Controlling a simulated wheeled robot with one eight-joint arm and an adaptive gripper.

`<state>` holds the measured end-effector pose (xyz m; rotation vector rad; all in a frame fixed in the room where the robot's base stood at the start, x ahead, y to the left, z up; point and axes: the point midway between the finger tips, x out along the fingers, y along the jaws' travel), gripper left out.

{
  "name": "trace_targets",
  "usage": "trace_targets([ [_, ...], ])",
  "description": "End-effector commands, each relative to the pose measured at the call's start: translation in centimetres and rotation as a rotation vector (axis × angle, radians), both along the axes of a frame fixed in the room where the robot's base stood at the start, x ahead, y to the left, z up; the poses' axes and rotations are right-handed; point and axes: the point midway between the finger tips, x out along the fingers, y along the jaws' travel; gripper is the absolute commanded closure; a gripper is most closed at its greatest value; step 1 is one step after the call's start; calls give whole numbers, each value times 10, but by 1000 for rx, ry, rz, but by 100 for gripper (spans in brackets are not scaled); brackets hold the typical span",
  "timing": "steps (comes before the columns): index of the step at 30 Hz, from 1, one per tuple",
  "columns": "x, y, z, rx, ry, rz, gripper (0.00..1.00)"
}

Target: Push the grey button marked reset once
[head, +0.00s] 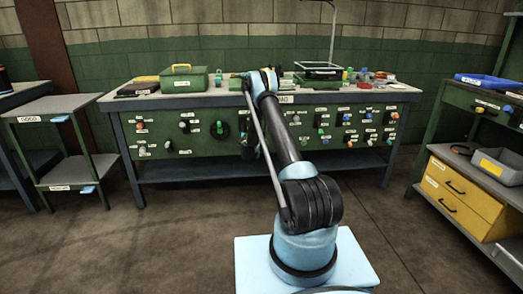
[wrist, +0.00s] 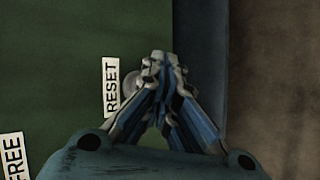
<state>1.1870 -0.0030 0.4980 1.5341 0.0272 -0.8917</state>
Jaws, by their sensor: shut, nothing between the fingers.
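The white RESET label (wrist: 111,87) is on the green panel, left of my gripper in the wrist view. A rounded grey button (wrist: 129,84) shows just right of this label, partly hidden behind my fingers. My gripper (wrist: 163,65) is shut and empty, its tips in front of the panel and overlapping the button's right side. I cannot tell whether the tips touch the button.
A FREE label (wrist: 13,158) is at lower left in the wrist view. The bench top (head: 228,86) holds a green toolbox (head: 184,79). Yellow drawers (head: 458,190) stand at right.

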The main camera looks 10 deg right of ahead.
Motion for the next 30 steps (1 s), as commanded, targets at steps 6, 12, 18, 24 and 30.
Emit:
trace_targets([
  [6, -5, 0, 0, 0, 0, 0, 100],
  [12, -5, 0, 0, 0, 0, 0, 100],
  [18, -15, 0, 0, 0, 0, 0, 100],
  [24, -32, 0, 0, 0, 0, 0, 100],
  [30, -47, 0, 0, 0, 0, 0, 100],
])
